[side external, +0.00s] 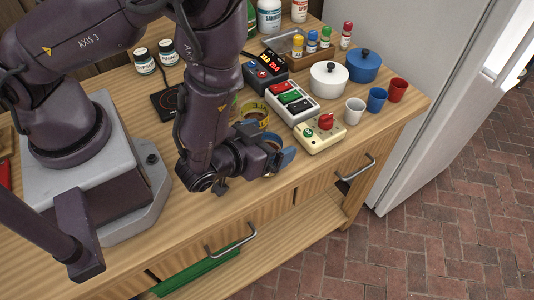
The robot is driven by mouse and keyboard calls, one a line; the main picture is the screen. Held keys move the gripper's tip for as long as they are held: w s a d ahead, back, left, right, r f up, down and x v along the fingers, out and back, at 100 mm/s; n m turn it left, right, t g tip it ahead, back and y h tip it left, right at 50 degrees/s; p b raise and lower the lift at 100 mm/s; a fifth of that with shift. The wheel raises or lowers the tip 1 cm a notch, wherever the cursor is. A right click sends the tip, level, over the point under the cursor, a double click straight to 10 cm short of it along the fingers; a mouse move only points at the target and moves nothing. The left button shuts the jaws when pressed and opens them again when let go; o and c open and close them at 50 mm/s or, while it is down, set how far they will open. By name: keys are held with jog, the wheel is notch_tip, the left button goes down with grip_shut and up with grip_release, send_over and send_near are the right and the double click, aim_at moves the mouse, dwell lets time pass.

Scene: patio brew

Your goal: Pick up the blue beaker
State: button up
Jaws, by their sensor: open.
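The blue beaker (377,99) stands upright on the wooden worktop near its right end, between a white beaker (354,111) and a red beaker (398,89). My gripper (280,157) is low near the front edge of the worktop, well to the left of the blue beaker and apart from it. It is open; its fingers are small and partly hidden by my wrist. A blue curved thing (288,154) shows right by the fingers; I cannot tell whether they touch it.
A cream box with a red knob (319,134) and a white switch panel (291,102) stand between my gripper and the beakers. A white pot (328,79) and a blue pot (363,66) stand behind the beakers. A yellow tape roll (262,111) lies behind my wrist.

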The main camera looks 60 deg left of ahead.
jog(key=shift+w, duration=0.1)
jog(key=c, duration=1.1)
jog(key=shift+r, duration=0.1)
